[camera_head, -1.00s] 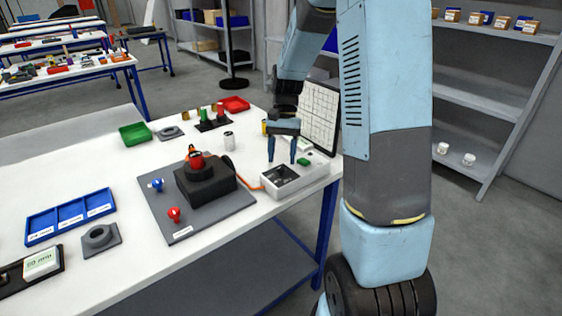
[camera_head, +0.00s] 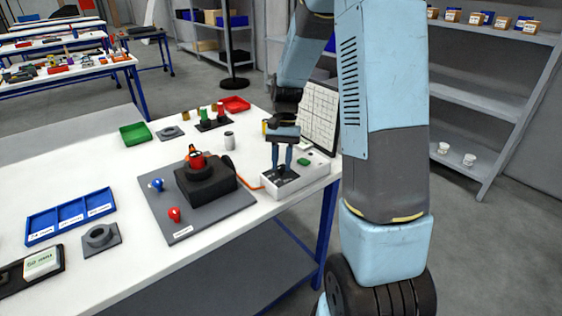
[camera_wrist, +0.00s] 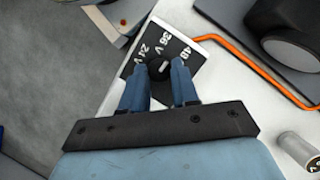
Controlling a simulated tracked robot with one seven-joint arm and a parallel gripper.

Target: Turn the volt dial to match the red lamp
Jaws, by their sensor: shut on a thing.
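The volt dial is a small dark round knob (camera_wrist: 158,68) on a dark plate (camera_wrist: 190,50) marked 24 V, 36 V and 48 in the wrist view. The plate sits in the white box (camera_head: 312,173) at the table's right corner. My gripper (camera_head: 281,172) points down into the box, and its two blue fingers (camera_wrist: 160,78) are shut on the knob from both sides. A light mark shows on the knob. A red lamp (camera_head: 174,214) and a blue lamp (camera_head: 157,185) stand on the grey plate.
A black block (camera_head: 205,183) with a red-topped part stands on the grey base plate (camera_head: 187,228). An orange cable (camera_wrist: 245,60) runs to the box. A silver can (camera_head: 229,140) stands behind. A gridded panel (camera_head: 319,115) stands close behind my gripper.

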